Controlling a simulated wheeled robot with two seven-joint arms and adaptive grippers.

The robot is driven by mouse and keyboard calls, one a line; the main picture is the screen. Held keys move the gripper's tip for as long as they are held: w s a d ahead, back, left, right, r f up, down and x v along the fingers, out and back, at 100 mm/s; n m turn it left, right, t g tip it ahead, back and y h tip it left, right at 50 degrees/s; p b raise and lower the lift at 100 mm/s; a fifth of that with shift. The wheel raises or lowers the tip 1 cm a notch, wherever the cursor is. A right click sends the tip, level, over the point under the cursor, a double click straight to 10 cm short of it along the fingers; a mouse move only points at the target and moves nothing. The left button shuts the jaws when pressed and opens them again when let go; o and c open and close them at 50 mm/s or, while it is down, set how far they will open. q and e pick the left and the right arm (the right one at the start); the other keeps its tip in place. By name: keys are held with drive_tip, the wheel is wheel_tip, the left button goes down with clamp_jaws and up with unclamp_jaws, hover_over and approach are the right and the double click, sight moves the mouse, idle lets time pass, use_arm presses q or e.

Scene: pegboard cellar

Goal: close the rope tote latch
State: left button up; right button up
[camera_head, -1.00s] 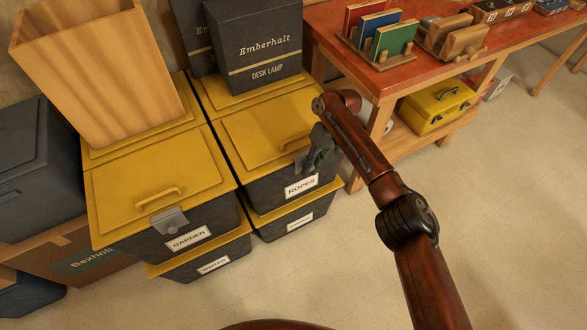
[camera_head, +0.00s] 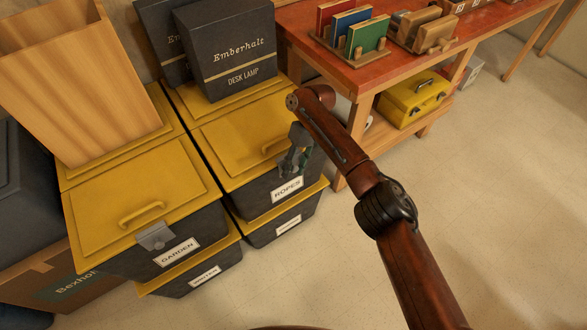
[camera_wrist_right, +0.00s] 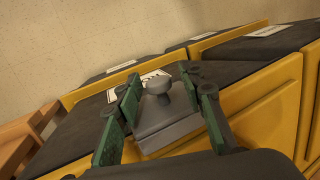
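The rope tote is a dark bin with a yellow lid (camera_head: 232,140) and a white ROPES label (camera_head: 287,189) in the head view. My right gripper (camera_head: 292,163) is at its front edge, above the label, and hides the latch there. In the right wrist view, the grey latch (camera_wrist_right: 168,130) with its round knob (camera_wrist_right: 158,86) lies between the green-padded fingers of my right gripper (camera_wrist_right: 162,92). The fingers are apart, one on each side of the knob, with gaps visible. I cannot tell whether the latch plate lies flat against the tote. My left gripper is out of view.
The GARDEN tote (camera_head: 140,200) with its own grey latch (camera_head: 155,236) stands to the left. Desk lamp boxes (camera_head: 225,50) sit behind on the lids. A red-topped bench (camera_head: 385,75) is at the right, close to my right arm. Floor at lower right is clear.

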sight(294, 167)
drive_tip(key=shift+w+r, duration=0.1)
drive_tip(key=shift+r, duration=0.25)
wheel_tip(294, 167, up, 9)
drive_tip(key=shift+r, duration=0.15)
idle(0.6)
